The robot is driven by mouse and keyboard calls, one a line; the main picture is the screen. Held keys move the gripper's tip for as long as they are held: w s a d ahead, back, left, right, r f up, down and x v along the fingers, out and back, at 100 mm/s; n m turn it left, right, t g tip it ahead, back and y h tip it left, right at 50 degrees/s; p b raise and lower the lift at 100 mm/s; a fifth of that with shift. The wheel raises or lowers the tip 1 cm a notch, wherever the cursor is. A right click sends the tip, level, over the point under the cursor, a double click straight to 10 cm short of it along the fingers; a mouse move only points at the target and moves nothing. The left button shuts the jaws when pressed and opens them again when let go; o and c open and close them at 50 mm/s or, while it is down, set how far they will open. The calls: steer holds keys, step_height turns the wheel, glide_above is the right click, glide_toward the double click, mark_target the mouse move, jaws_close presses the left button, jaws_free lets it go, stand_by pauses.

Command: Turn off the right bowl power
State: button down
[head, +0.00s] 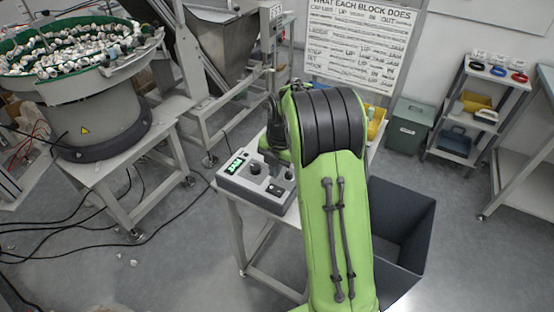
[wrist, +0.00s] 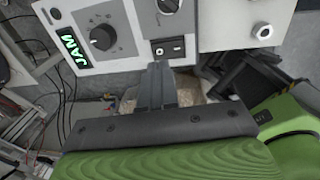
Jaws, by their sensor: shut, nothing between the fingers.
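A grey control box (head: 257,187) with a lit green display stands on a small table in the head view. Contact cannot be told. The arm hides much of the gripper in the head view.
A bowl feeder (head: 85,60) full of small parts stands left, with cables on the floor. A steel hopper (head: 225,40) and a sign board (head: 360,40) are behind. A dark open bin (head: 405,230) is right of my arm, a shelf (head: 475,110) farther right.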

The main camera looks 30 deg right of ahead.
mark_target(273, 187)
steer(key=f, duration=0.5)
steer(key=shift+w+a+f+b, duration=0.1)
steer(key=shift+w+a+b, duration=0.15)
steer(key=shift+b, duration=0.15)
steer(key=shift+w+f+b, duration=0.15)
steer(key=shift+f+b, duration=0.25)
steer(key=shift+f, duration=0.15)
steer(key=shift+s+r, duration=0.2)
steer(key=shift+r, duration=0.05)
steer(key=shift+f, duration=0.1)
steer(key=shift+s, duration=0.1)
